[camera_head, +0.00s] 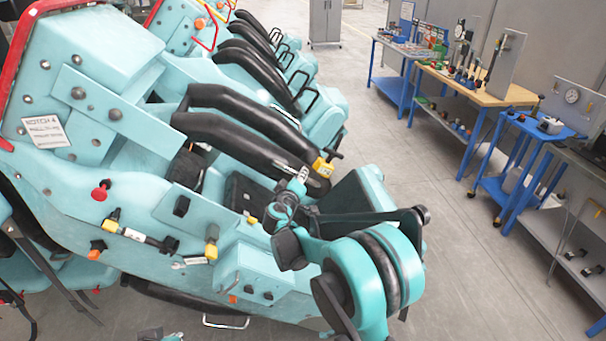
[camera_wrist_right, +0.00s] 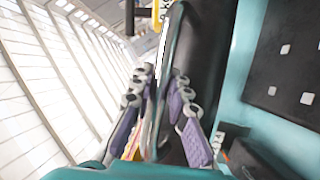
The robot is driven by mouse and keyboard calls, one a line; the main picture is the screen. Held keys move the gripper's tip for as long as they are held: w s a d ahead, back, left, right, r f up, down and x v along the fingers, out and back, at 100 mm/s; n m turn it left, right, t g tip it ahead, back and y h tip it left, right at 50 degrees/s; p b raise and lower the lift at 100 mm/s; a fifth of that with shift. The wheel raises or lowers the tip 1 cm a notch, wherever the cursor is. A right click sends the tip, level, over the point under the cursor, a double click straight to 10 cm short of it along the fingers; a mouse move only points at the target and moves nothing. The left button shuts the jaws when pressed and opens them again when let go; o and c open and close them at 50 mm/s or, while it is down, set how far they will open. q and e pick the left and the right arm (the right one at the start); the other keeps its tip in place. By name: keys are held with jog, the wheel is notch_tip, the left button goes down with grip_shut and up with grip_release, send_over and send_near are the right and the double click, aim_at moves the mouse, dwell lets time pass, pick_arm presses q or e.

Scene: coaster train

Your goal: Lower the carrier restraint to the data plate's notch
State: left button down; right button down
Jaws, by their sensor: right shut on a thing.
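The nearest carrier's restraint (camera_head: 235,138) is a pair of long black padded bars, sloping down from upper left to lower right over the seat. My right gripper (camera_head: 300,177) is at its lower end, beside a yellow block (camera_head: 322,168). In the right wrist view my right gripper's fingers (camera_wrist_right: 162,100) are shut around a thin dark loop handle (camera_wrist_right: 180,40), with the black pad (camera_wrist_right: 208,50) close behind. The white data plate (camera_head: 45,132) is on the teal shell at left; its top line appears to read "NOTCH 4". A small teal-grey part at the bottom edge may be my left gripper (camera_head: 160,336).
More teal carriers with black restraints (camera_head: 258,80) stand in a row behind. A red knob (camera_head: 101,190) and yellow-ended fittings (camera_head: 150,238) stick out of the near shell. Blue-legged workbenches (camera_head: 470,88) line the right wall. The floor (camera_head: 440,240) between is clear.

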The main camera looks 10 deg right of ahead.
jog(key=shift+f, duration=0.1)
jog(key=c, duration=1.4)
grip_release()
jog(key=shift+c, duration=0.2)
jog(key=shift+s, duration=0.1)
jog(key=v, duration=1.2)
jog(key=s+d+f+m+g+y+b, duration=0.1)
jog(key=s+d+f+m+g+b, duration=0.2)
jog(key=s, duration=0.5)
jog(key=s+d+f+g+y+b, duration=0.1)
jog(key=s+d+f+g+b, duration=0.1)
jog(key=s+d+f+b, duration=0.5)
jog(key=s+a+f+m+g+y+b, duration=0.1)
jog(key=s+f, duration=0.3)
jog(key=s, duration=0.4)
jog(key=s+a+f+g+y, duration=0.1)
jog(key=s+a+f+y, duration=0.3)
jog(key=s, duration=0.4)
jog(key=shift+s+a+f+m+b, duration=0.15)
jog(key=shift+s+f+m+b, duration=0.1)
jog(key=shift+s+m+b, duration=0.15)
